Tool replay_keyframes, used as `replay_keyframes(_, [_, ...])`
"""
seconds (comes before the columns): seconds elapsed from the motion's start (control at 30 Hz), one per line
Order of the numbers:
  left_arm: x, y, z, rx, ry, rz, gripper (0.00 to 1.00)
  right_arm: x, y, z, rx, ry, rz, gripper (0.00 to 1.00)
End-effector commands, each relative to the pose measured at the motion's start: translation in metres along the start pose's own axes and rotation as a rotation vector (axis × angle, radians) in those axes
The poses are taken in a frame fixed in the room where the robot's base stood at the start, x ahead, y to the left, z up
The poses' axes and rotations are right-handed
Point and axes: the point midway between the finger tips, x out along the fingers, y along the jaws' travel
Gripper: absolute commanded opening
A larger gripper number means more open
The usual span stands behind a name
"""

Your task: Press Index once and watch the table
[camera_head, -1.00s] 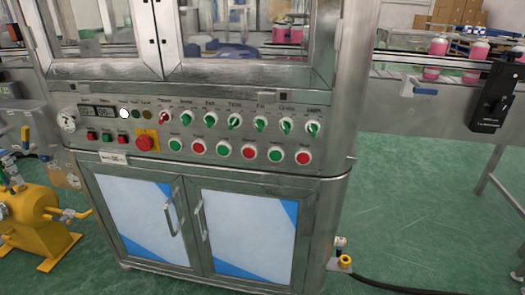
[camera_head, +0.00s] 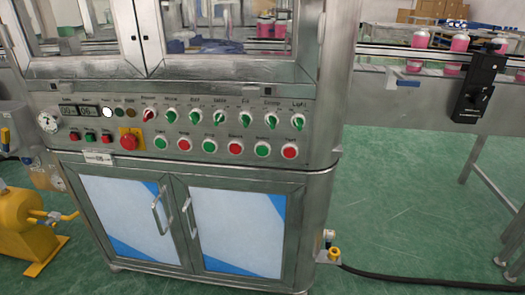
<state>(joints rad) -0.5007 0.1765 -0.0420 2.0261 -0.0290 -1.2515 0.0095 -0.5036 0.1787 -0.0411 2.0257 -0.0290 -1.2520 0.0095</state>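The machine's control panel (camera_head: 50,147) faces me on the front of a steel cabinet. A lower row holds several push buttons, from a green one (camera_head: 160,142) to a red one (camera_head: 290,151). Their labels are too small to read, so I cannot tell which is Index. Above them is a row of selector knobs, one red (camera_head: 149,114) and the others green. A white lamp (camera_head: 107,112) is bright beside two small displays (camera_head: 78,111). The table is not clearly visible; blue and pink shapes show through the machine windows (camera_head: 215,40). Neither gripper is in view.
A red emergency stop (camera_head: 130,140) sits on a yellow plate. A conveyor (camera_head: 400,80) with pink bottles (camera_head: 459,42) and a black box (camera_head: 480,88) runs at right. A yellow pump (camera_head: 25,225) stands at left.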

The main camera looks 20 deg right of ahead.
Motion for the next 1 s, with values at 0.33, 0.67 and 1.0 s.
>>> replay_keyframes(0.33, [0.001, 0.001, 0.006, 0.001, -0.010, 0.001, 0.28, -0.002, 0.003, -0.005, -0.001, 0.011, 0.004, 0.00])
replay_keyframes(0.67, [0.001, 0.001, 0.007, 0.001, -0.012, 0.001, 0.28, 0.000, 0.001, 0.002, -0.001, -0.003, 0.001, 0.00])
replay_keyframes(1.0, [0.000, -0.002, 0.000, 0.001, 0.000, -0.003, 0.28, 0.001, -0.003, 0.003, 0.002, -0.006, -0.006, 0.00])
